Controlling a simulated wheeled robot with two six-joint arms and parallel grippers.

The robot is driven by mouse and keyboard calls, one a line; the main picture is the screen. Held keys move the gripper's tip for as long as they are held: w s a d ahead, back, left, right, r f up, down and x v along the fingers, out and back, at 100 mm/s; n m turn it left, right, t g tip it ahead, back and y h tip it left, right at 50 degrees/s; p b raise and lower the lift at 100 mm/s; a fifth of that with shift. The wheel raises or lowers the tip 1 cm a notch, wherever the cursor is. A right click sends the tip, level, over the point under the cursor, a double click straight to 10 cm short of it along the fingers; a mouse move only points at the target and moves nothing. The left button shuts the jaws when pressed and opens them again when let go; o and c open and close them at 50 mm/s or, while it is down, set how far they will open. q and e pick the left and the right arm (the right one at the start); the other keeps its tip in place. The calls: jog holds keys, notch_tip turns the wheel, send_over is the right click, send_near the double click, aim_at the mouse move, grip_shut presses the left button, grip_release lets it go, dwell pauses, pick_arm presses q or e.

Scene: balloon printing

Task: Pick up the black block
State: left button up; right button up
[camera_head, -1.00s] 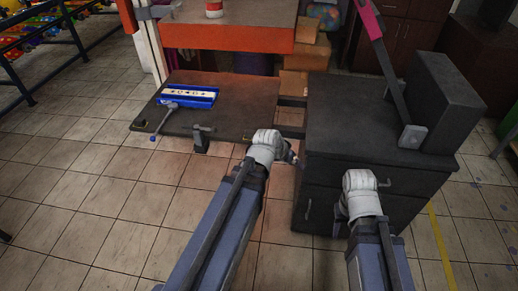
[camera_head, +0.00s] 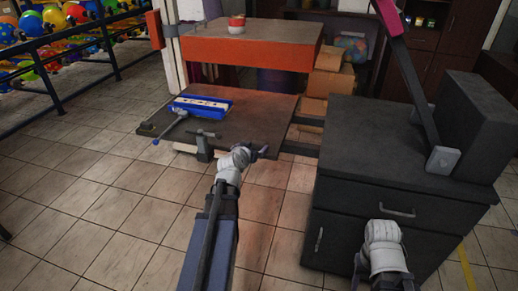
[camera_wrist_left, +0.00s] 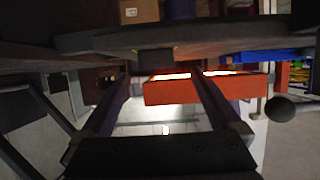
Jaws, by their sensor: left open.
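A small dark block (camera_head: 204,150) stands at the front edge of the low dark table, with a grey bar across its top. I cannot tell for sure that it is the black block. My left gripper (camera_head: 260,152) is to the right of it, near the table's front edge and apart from it. In the left wrist view my left gripper (camera_wrist_left: 163,80) is open and empty. A dark block (camera_wrist_left: 155,61) shows there against the table edge, just past and between the fingers. My right arm comes in at the lower right; its gripper is hidden.
A dark drawer cabinet (camera_head: 400,157) stands to the right, with a large dark box (camera_head: 477,125) and a lever on it. A blue tool (camera_head: 202,106) lies on the low table (camera_head: 250,115). An orange-fronted table (camera_head: 245,52) is behind. The floor in front is clear.

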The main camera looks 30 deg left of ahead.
aim_at(258, 143)
pick_arm(q)
jog(key=shift+d+b+x, duration=0.1)
jog(key=shift+b+x, duration=0.35)
jog(key=shift+x, duration=1.15)
jog(key=shift+d+b+x, duration=0.15)
jog(key=shift+b+x, duration=0.3)
jog(key=shift+x, duration=1.1)
jog(key=shift+r, duration=0.15)
jog(key=shift+c, duration=0.4)
jog(key=c, duration=1.4)
